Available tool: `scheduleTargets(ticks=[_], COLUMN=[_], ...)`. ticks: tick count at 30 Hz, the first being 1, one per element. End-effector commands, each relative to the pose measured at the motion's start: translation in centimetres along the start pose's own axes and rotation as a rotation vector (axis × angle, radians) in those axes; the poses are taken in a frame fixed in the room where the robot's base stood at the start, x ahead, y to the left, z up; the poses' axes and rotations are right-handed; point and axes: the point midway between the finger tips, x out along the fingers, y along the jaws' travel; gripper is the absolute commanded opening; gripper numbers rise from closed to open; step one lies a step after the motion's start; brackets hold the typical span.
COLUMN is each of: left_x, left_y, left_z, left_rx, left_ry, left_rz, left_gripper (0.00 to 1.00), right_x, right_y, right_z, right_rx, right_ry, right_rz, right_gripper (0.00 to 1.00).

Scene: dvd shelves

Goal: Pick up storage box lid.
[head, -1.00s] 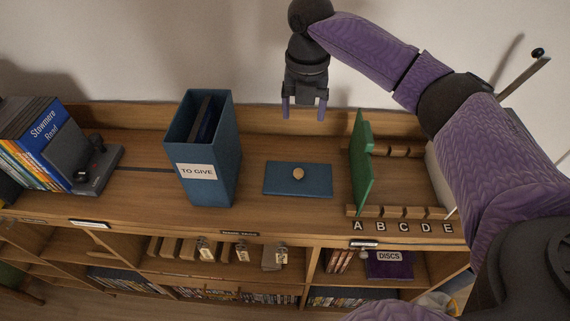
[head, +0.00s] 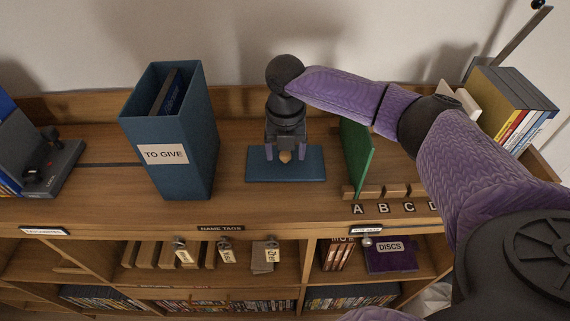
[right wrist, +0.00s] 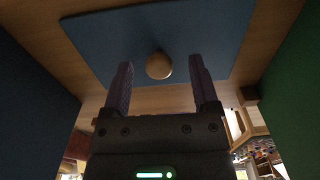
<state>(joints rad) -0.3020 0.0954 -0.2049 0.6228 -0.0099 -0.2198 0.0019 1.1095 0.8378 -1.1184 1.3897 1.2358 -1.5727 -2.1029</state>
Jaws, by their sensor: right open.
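The storage box lid (head: 308,172) is a flat blue panel with a round wooden knob (head: 285,156), lying on the wooden shelf top. My right gripper (head: 285,153) is open above the lid, its two fingers on either side of the knob in the head view. In the right wrist view the lid (right wrist: 205,35) fills the upper middle, and the knob (right wrist: 159,66) shows between and just beyond the open fingertips (right wrist: 160,78). The fingers do not visibly press on the knob. My left gripper is not in view.
A tall open blue box (head: 196,150) labelled TO GIVE stands left of the lid, with something dark blue inside. A green upright panel (head: 357,160) stands close on the right, beside lettered wooden slots. Books (head: 512,105) stand at the far right.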

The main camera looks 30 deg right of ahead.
Motion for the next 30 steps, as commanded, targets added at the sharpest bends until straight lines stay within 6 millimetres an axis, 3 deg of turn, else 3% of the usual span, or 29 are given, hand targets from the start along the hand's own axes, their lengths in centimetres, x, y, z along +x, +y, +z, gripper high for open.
scheduleTargets(ticks=[2, 8, 19, 30], left_x=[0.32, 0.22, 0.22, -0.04], left_y=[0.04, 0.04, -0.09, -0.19], left_z=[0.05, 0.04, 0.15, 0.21], left_rx=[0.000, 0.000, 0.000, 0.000], left_ry=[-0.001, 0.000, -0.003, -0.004], left_rz=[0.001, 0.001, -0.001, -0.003], left_gripper=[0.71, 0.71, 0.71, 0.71], right_x=[0.84, 0.79, 0.77, 0.08], right_y=[0.02, 0.03, 0.02, 0.04], right_z=[0.00, 0.02, 0.02, 0.05], right_rx=[-0.001, -0.001, -0.001, 0.000], right_ry=[0.000, -0.001, -0.001, -0.002], right_rz=[0.000, 0.001, 0.001, 0.002], right_gripper=[0.77, 0.77, 0.00, 0.00])
